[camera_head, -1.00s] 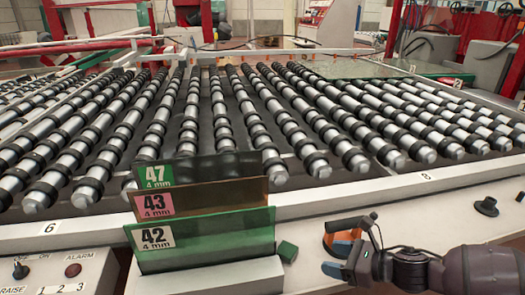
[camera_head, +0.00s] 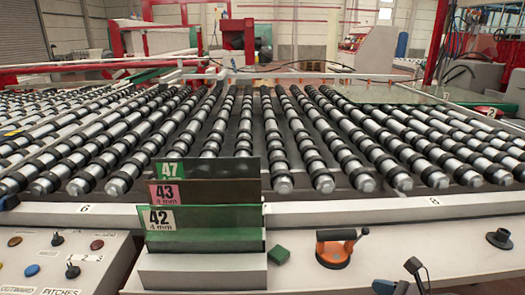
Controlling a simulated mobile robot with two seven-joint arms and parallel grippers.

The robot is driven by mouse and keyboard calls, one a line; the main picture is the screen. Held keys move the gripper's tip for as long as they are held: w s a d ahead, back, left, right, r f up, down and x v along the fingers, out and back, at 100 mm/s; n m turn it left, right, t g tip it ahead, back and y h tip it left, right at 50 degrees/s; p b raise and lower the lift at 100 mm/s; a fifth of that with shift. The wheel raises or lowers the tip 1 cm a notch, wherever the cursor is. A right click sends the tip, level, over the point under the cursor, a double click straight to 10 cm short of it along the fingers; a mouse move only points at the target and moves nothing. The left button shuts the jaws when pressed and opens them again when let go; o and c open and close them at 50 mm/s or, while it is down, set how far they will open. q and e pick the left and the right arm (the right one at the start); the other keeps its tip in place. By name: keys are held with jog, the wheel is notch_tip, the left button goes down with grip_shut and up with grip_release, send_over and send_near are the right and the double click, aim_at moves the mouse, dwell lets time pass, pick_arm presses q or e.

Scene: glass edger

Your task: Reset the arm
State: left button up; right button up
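A blue-tipped piece and a dark part with a cable are visible, and the rest is cut off by the frame. It is apart from the orange-and-black hand tool (camera_head: 335,250), which stands on the pale ledge. Whether its fingers are open or shut is hidden. My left gripper is not in view.
A rack (camera_head: 200,270) holds upright glass sheets labelled 47, 43 and 42 (camera_head: 205,240). A small green block (camera_head: 279,255) lies beside it. A control panel (camera_head: 60,262) is at left. The roller conveyor (camera_head: 270,140) lies behind. A black knob-like piece (camera_head: 499,239) is at right.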

jog(key=s+d+f+n+t+h, duration=0.1)
jog(key=s+f+n+h, duration=0.4)
jog(key=n, duration=0.8)
jog(key=s+d+f+n+h, duration=0.1)
jog(key=s+f+n+h, duration=0.4)
jog(key=s+f+n, duration=0.5)
jog(key=s+n, duration=0.4)
jog(key=shift+s+d+n+t, duration=0.2)
jog(key=shift+s+n+t, duration=0.1)
jog(key=shift+t, duration=0.1)
